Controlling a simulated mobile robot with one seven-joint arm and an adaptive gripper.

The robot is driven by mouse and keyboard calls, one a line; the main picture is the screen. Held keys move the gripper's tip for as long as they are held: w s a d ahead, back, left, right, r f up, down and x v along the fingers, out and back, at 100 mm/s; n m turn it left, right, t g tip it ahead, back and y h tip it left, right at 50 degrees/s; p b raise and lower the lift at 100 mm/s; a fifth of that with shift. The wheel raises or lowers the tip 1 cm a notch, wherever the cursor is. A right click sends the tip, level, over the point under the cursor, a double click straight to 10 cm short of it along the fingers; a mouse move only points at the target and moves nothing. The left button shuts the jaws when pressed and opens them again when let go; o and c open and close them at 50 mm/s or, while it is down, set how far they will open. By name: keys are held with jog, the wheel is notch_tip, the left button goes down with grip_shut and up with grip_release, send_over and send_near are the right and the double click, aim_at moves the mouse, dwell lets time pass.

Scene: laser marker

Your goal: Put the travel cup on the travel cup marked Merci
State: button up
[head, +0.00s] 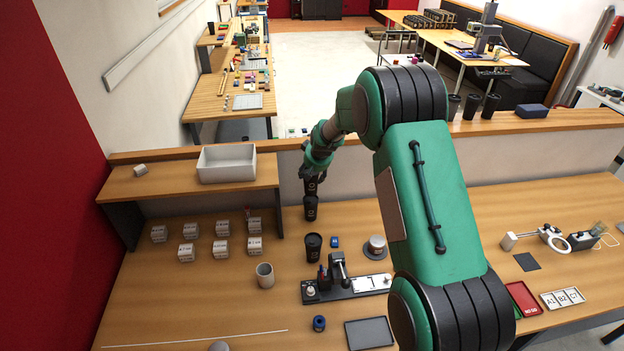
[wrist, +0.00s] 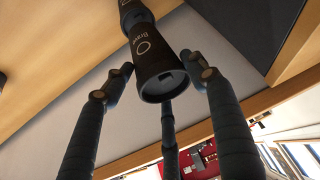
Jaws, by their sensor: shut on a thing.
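My gripper (head: 313,170) is above the back of the table, with its fingers shut around the lid end of a black travel cup (head: 311,187). In the wrist view my gripper (wrist: 160,84) has its fingers about this cup (wrist: 158,58), which bears a ring logo and a word that looks like "Bravo". Whether the two touch is unclear. The lower cup's marking is not readable. Another black cup (head: 313,248) stands nearer.
A shelf (head: 180,186) with a white bin (head: 226,165) is at left, small white boxes (head: 221,248) below. A grey cup (head: 265,275), a clamp fixture (head: 338,285) and a mug on a saucer (head: 376,250) stand nearby. Several black cups (head: 471,106) stand on the back ledge.

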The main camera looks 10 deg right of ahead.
jog(key=shift+w, duration=0.2)
jog(key=shift+f, duration=1.7)
jog(key=shift+f, duration=0.15)
jog(key=o, duration=0.8)
jog(key=shift+c, duration=0.2)
